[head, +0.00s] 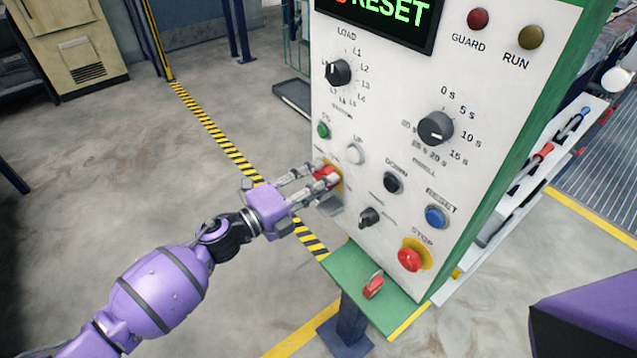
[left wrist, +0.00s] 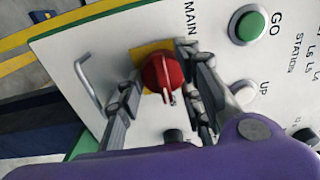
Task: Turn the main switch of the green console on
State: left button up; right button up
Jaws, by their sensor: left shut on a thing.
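The green console (head: 382,108) has a white front panel with knobs and buttons. Its main switch is a red rotary knob (head: 326,174) on a yellow plate at the panel's left edge. In the left wrist view the red knob (left wrist: 160,70) sits beside the word MAIN, and its pale pointer mark points down in that picture. My left gripper (head: 322,180) reaches in from the left and is shut on the knob, one finger on each side. The fingers partly hide the knob in the head view. My right gripper is not in view.
Close to the switch are the green GO button (head: 323,130), the white UP button (head: 355,153) and a black selector (head: 369,217). A red STOP button (head: 410,258) is lower right. A red-handled item (head: 374,285) lies on the green ledge. The display reads RESET. Floor left is clear.

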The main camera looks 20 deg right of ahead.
pick_arm(q)
jog(key=shift+s+f, duration=0.15)
jog(key=shift+f, duration=0.4)
jog(key=o, duration=1)
jog(key=shift+r, duration=0.1)
jog(key=shift+r, duration=0.25)
jog(key=v, duration=1.2)
